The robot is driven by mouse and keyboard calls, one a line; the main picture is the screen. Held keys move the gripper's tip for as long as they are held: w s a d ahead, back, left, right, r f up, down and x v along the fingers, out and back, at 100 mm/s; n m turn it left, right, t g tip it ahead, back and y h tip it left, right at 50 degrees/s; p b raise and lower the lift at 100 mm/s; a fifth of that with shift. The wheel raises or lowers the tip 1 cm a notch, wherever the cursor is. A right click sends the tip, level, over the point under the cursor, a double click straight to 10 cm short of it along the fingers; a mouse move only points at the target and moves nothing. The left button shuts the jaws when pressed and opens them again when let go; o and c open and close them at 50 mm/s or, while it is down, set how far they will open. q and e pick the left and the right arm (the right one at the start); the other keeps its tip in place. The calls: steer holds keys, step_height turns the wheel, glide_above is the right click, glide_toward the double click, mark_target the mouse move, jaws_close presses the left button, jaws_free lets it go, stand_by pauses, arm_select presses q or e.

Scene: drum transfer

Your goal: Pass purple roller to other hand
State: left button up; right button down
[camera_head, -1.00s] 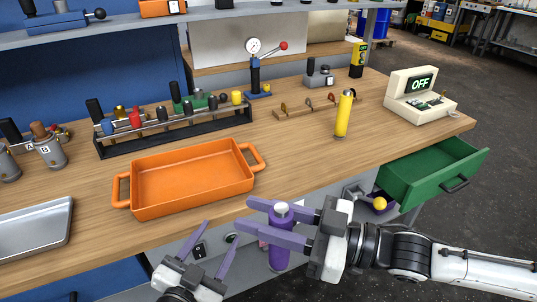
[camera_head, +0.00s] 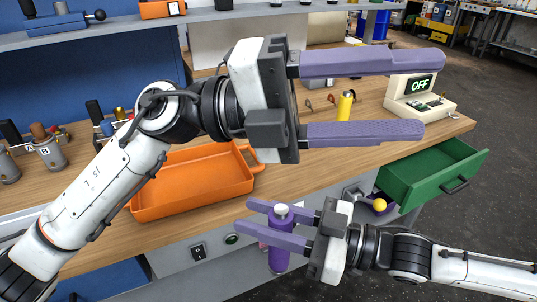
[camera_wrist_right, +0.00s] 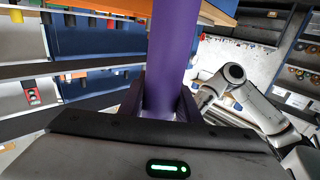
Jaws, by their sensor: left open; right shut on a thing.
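The purple roller (camera_head: 279,240) is upright in the head view, with a pale cap on top, in front of the table's front edge. My right gripper (camera_head: 262,222) is shut on it, its fingers coming from the right. The roller also stands large and purple in the right wrist view (camera_wrist_right: 173,55), between the fingers. My left gripper (camera_head: 425,92) is open and empty in the head view. It is above and to the right of the roller, apart from it, with its fingers pointing right.
An orange tray (camera_head: 190,205) sits on the wooden table, partly behind my left arm. A yellow cylinder (camera_head: 345,106) stands beyond my left fingers. An OFF display box (camera_head: 420,95) is at the right table end. A green drawer (camera_head: 430,175) is open below.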

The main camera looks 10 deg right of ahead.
arm_select(q)
steer(key=s+f+m+y, duration=0.3)
steer(key=s+f+y, duration=0.1)
steer(key=s+y, duration=0.15)
steer(key=n+t+y, duration=0.1)
steer(key=t+y, duration=0.7)
steer(key=y, duration=0.4)
glide_toward(281, 210)
steer(key=shift+h, duration=0.25)
steer(key=x, duration=0.8)
steer(key=shift+a+f, duration=0.15)
steer(key=shift+f, duration=0.3)
arm_select(e)
steer(key=shift+r, duration=0.1)
arm_select(q)
steer(key=shift+c, duration=0.2)
steer(key=c, duration=1.1)
steer(key=shift+r, duration=0.1)
jaws_close()
arm_select(e)
steer(key=c, duration=1.2)
jaws_free()
